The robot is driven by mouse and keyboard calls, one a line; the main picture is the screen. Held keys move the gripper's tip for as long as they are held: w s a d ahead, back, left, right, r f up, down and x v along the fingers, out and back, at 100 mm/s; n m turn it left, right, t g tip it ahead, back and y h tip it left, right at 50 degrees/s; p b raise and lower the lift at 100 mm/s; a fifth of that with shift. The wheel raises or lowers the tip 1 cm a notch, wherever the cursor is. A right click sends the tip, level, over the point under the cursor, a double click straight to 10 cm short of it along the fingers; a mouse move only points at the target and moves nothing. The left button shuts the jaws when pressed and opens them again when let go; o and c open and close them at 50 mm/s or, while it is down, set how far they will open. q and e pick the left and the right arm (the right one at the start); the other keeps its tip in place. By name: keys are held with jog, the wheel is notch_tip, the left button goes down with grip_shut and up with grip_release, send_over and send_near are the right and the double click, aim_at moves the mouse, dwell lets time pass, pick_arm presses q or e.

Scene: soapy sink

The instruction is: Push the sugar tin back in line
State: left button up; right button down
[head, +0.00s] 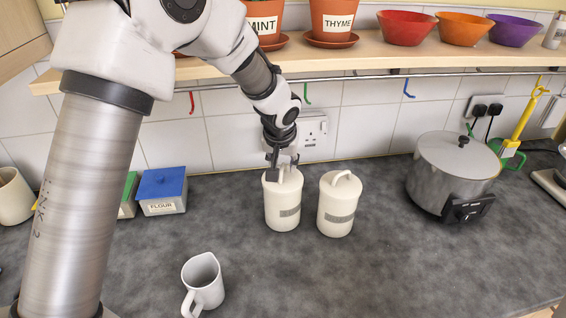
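Two cream lidded tins stand side by side on the dark worktop (370,275). The left tin (283,205) and the right tin (337,208) each carry a grey label too small to read, so I cannot tell which is the sugar tin. The right tin stands slightly nearer the front, and its lid has a loop handle. My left gripper (280,172) points down at the top of the left tin and hides part of its lid. I cannot tell whether it touches the lid or whether its fingers are open. My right gripper is not in view.
A blue-lidded flour box (162,192) stands left of the tins, partly beside a green-lidded box. A white jug (203,284) stands in front. A steel pot (452,170) is to the right. A shelf (360,55) and rail with hooks run above. Worktop before the tins is clear.

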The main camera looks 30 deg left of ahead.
pick_arm(q)
jog(key=v, duration=1.1)
jog(key=shift+r, duration=0.25)
jog(key=shift+s, duration=0.15)
